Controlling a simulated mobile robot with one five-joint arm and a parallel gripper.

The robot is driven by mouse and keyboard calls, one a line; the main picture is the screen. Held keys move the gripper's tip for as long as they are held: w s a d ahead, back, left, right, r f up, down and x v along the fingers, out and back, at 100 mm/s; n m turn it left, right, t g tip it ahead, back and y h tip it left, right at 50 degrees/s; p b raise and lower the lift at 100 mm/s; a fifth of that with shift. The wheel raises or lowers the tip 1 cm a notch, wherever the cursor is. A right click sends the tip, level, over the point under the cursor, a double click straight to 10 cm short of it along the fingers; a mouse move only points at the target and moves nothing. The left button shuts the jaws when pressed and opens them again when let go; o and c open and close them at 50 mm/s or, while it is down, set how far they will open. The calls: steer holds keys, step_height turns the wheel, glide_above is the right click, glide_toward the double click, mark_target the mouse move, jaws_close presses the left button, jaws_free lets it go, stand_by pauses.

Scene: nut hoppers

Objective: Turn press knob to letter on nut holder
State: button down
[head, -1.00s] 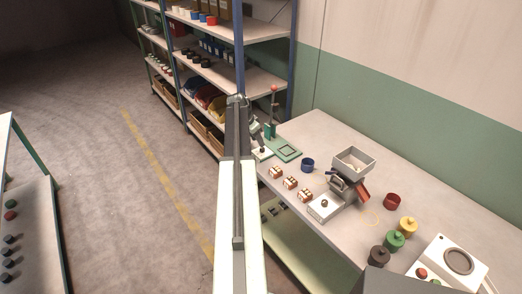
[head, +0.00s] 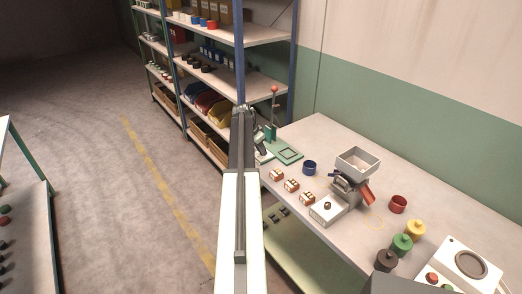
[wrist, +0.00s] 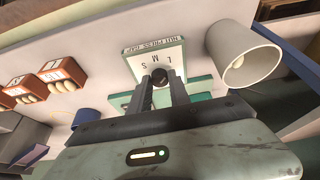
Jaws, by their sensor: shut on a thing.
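The press knob (wrist: 160,75) is a small dark knob on a white plate (wrist: 152,58) marked "NUT PRESS GAP", with the letters L, M and S. In the wrist view my gripper (wrist: 162,80) has its two dark fingers on either side of the knob and is shut on it. The fingers partly hide the knob, so I cannot tell which letter it points to. A grey cup-shaped holder (wrist: 232,72) with a pale nut-like piece inside is beside the plate; I see no letter on it. In the head view the green press (head: 285,150) stands at the bench's far end, partly behind my arm.
The bench (head: 340,140) also holds a blue cup (head: 309,167), several small brown boxes (head: 292,186), a hopper (head: 357,162), a red cup (head: 398,204) and coloured knobbed pots (head: 402,243). Shelving (head: 240,45) stands behind. The floor at left is open.

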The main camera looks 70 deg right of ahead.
steer(key=shift+s+n, duration=0.1)
steer(key=shift+n, duration=0.2)
steer(key=n, duration=0.1)
steer(key=n+t, duration=0.1)
steer(key=n, duration=0.1)
steer(key=shift+s+a+n, duration=0.15)
steer(key=shift+n, duration=0.15)
steer(key=n+t, duration=0.1)
steer(key=n, duration=0.1)
steer(key=n+t, duration=0.1)
steer(key=n, duration=0.1)
steer(key=shift+s+n+h, duration=0.1)
steer(key=shift+n+h, duration=0.2)
steer(key=n+t, duration=0.1)
steer(key=n, duration=0.1)
steer(key=n+y, duration=0.1)
steer(key=n, duration=0.1)
steer(key=shift+s+t, duration=0.15)
steer(key=shift+t, duration=0.25)
steer(key=n, duration=0.3)
steer(key=n+t+y, duration=0.1)
steer(key=n, duration=0.1)
steer(key=shift+s+d, duration=0.15)
steer(key=shift+d, duration=0.15)
steer(key=c, duration=1.2)
jaws_free()
steer(key=shift+t, duration=0.3)
